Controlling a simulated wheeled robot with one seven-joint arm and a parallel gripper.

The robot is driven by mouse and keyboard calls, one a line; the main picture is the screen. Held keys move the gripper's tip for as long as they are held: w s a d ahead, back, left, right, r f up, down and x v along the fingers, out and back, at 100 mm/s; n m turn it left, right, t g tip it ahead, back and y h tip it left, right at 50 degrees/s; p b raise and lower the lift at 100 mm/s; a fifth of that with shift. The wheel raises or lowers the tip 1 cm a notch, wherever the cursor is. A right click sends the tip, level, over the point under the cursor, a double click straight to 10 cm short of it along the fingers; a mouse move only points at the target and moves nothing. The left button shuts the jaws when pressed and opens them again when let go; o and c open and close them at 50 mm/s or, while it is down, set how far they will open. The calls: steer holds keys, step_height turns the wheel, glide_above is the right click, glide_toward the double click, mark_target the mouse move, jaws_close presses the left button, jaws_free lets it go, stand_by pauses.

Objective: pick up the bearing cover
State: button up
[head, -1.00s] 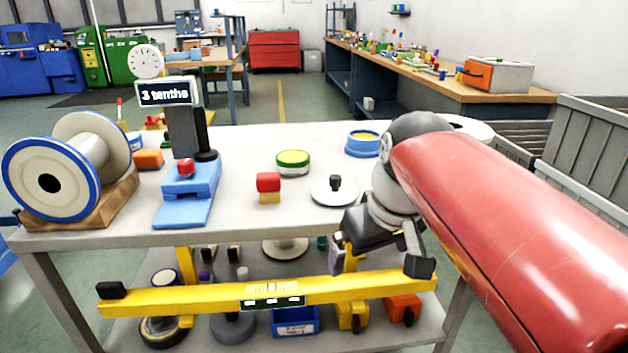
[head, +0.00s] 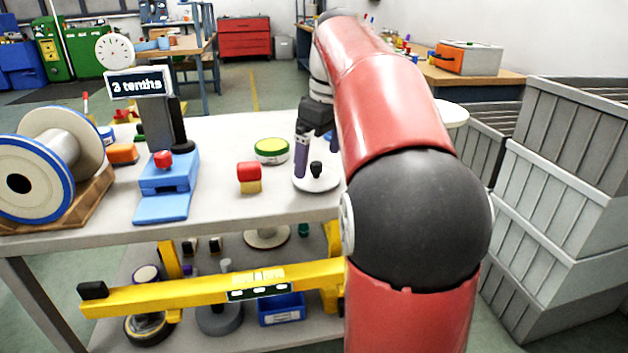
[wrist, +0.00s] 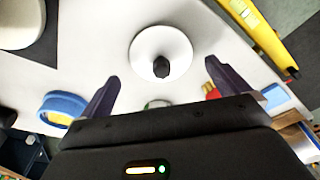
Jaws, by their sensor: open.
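A white round disc with a black knob, which looks like the bearing cover (head: 322,184), lies flat on the grey table near its front edge. In the wrist view the white disc (wrist: 174,42) and its knob lie ahead of my fingers, roughly centred between them. My gripper (head: 303,152) is over the table at the disc, fingers pointing down. It also shows in the wrist view (wrist: 164,72), with its two dark fingers wide apart and nothing held. I cannot tell the exact height of the fingertips above the disc.
A red-and-yellow block (head: 249,178) and a green-and-white round tin (head: 271,151) stand left of the disc. A blue stand (head: 170,180) and a spool (head: 50,165) are farther left. A yellow beam (head: 210,292) runs below the front edge. Grey crates (head: 560,230) stand at right.

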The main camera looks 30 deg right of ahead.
mark_target(316, 163)
steer(key=f, duration=0.3)
steer(key=shift+w+a+f, duration=0.15)
steer(key=shift+w+a, duration=0.15)
steer(key=c, duration=0.9)
